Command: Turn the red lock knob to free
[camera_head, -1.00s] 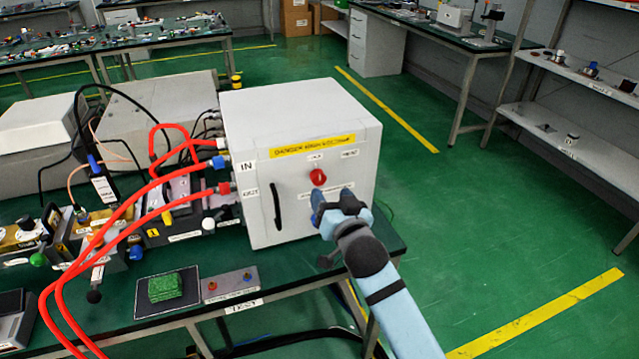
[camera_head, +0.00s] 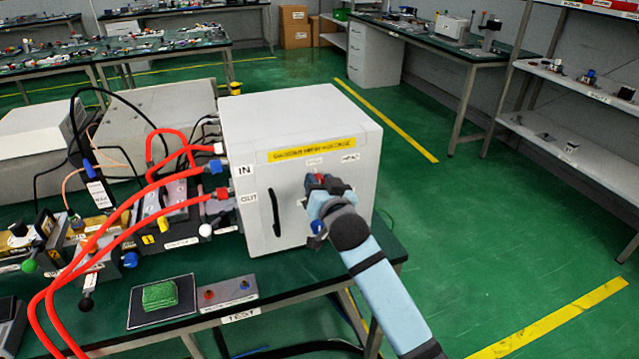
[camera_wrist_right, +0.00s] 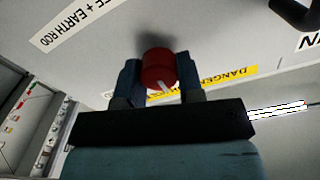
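The red lock knob (camera_wrist_right: 158,70) is on the front panel of the white cabinet (camera_head: 247,170). In the wrist view it sits between the two fingers of my right gripper (camera_wrist_right: 159,82), one on each side, with no clear gap, so the gripper looks shut on it. The knob's white pointer mark faces the lower right in that upside-down view. In the head view the right gripper (camera_head: 320,184) covers most of the knob. Two small labels are above the knob; their words are too small to read surely. My left gripper is not in view.
A black handle (camera_head: 276,212) is left of the knob. A yellow danger strip (camera_head: 312,149) runs above it. Red cables (camera_head: 120,208) plug into the cabinet's left side. A green block (camera_head: 160,295) lies on a dark pad. The floor right of the bench is free.

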